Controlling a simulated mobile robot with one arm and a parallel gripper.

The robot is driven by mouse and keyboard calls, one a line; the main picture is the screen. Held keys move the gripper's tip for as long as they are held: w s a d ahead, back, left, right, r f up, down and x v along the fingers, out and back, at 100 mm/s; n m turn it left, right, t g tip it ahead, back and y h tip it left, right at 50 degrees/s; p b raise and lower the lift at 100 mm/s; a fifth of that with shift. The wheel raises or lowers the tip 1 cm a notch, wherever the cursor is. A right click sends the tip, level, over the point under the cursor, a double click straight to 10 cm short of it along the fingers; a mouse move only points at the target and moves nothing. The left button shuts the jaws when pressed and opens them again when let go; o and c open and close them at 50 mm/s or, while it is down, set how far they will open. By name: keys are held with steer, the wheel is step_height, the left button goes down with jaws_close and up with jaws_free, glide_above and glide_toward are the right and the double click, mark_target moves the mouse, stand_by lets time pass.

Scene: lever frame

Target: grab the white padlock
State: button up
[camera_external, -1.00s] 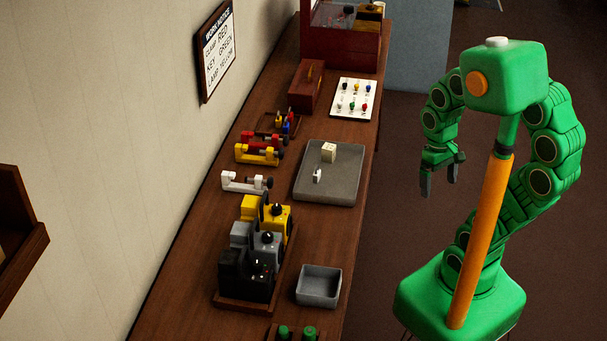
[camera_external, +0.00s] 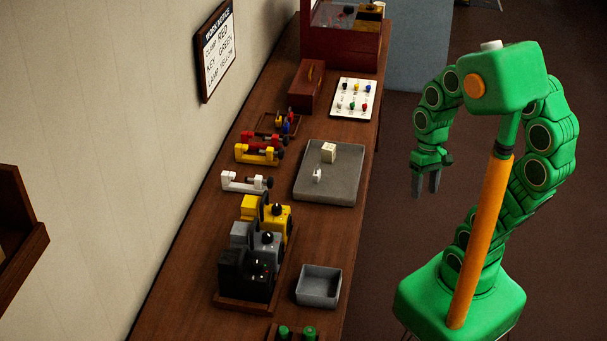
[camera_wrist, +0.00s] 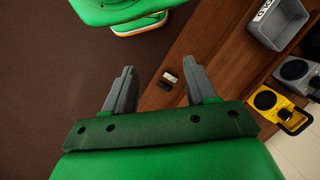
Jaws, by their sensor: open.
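A small white object (camera_external: 317,175), which looks like the white padlock, stands on the grey tray (camera_external: 345,190) on the bench. It is too small to make out a shackle. My gripper (camera_external: 427,192) hangs open and empty to the right of the bench, pointing down, clear of the tray and the padlock. In the wrist view my gripper (camera_wrist: 158,63) has its two grey fingers spread, with nothing held between them. I cannot pick out the padlock in that view.
A cream block (camera_external: 329,152) shares the tray. White (camera_external: 246,182) and yellow (camera_external: 257,154) clamps lie left of it. A grey bin (camera_external: 318,287) and a rack of lamp-like units (camera_external: 250,304) stand nearer. Floor between my base and the bench is clear.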

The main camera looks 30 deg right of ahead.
mark_target(317, 173)
steer(key=w+a+f+m+t+y, duration=0.1)
steer(key=w+a+m+y, duration=0.45)
steer(key=w, duration=0.35)
steer(key=w+a+f+m+t+y, duration=0.15)
steer(key=w+a+m+y, duration=0.35)
steer(key=w, duration=0.5)
steer(key=w+d+f+m+t, duration=0.2)
steer(key=w+d+f+m, duration=0.1)
steer(key=w+m, duration=0.2)
steer(key=w+d+f+m+t+h, duration=0.1)
steer(key=w+d+f+m+t, duration=0.2)
steer(key=w+d+f+m, duration=0.1)
steer(key=w+d+f+m+t+h, duration=0.1)
steer(key=w+d+f+m+t, duration=0.2)
steer(key=w+m, duration=0.3)
steer(key=shift+w+d+f, duration=0.6)
steer(key=shift+w+f, duration=0.15)
steer(key=shift+w, duration=0.2)
steer(key=shift+y, duration=0.25)
steer(key=shift+x, duration=3.85)
steer(key=shift+s+f, duration=0.1)
steer(key=shift+s, duration=0.05)
steer(key=c, duration=0.9)
